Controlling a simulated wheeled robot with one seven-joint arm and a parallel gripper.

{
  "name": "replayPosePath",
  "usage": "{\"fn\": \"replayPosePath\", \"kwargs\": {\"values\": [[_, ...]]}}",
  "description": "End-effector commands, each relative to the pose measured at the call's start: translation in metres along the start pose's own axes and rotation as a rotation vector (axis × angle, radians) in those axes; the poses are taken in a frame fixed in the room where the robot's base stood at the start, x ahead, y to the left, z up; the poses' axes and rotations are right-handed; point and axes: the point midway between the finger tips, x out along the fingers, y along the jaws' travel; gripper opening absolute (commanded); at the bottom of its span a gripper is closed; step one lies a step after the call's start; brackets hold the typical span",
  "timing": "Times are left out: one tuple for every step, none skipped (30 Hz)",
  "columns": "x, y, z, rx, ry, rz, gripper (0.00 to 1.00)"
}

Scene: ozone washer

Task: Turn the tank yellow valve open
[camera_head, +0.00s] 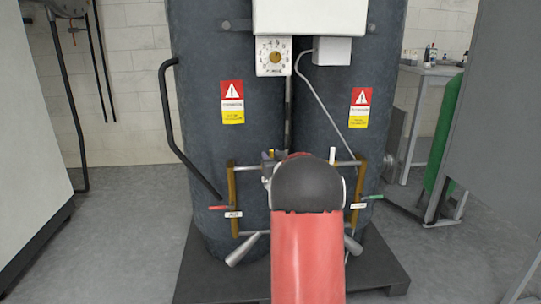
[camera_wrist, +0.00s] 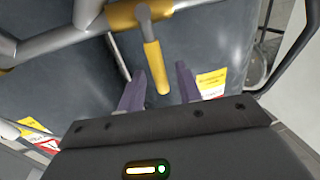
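In the wrist view the yellow valve handle (camera_wrist: 155,66) is a short rounded bar on a grey pipe with a yellow fitting (camera_wrist: 122,15). My gripper (camera_wrist: 164,70) is open, its two purple-grey fingers pointing towards the handle. The handle's free end shows between the fingers; I cannot tell how deep it sits or whether they touch it. In the head view the dark grey tanks (camera_head: 215,120) stand upright, and my red and black arm covers the middle of the piping. A small yellow part (camera_head: 271,153) shows just left of the arm; my fingers are mostly hidden there.
A red-handled valve (camera_head: 218,208) is left and a green-handled valve (camera_head: 372,197) right of my arm. Yellow vertical pipes (camera_head: 234,190) flank it. A white box with a dial (camera_head: 272,56) hangs above. A dark pallet (camera_head: 225,275) lies below, and a black bent handrail (camera_head: 178,135) is at left.

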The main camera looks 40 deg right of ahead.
Motion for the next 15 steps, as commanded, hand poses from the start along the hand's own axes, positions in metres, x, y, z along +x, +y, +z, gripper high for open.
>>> {"fn": "replayPosePath", "kwargs": {"values": [[0.0049,-0.0004,-0.0006,0.000,0.001,-0.001,0.35],[0.0068,-0.0004,-0.0004,0.000,0.000,-0.001,0.35],[0.0088,-0.0003,-0.0002,0.000,0.000,0.000,0.35],[0.0099,-0.0003,-0.0001,0.000,0.000,0.000,0.35],[0.0106,-0.0003,0.0000,0.000,0.000,0.000,0.35],[0.0110,-0.0004,0.0001,0.000,-0.001,0.000,0.35],[0.0111,-0.0004,0.0001,0.000,-0.001,0.000,0.35],[0.0111,-0.0004,0.0001,0.000,-0.001,0.000,0.35],[0.0110,-0.0004,0.0001,0.001,-0.001,0.000,0.35],[0.0109,-0.0004,0.0001,0.001,-0.001,0.000,0.35],[0.0109,-0.0004,0.0001,0.001,-0.001,0.000,0.35],[0.0109,-0.0004,0.0000,0.001,0.000,0.000,0.33],[0.0108,-0.0004,0.0000,0.000,0.000,0.000,0.29],[0.0108,-0.0004,0.0000,0.000,0.000,0.000,0.26],[0.0107,-0.0004,0.0000,0.000,0.000,0.000,0.20]]}}
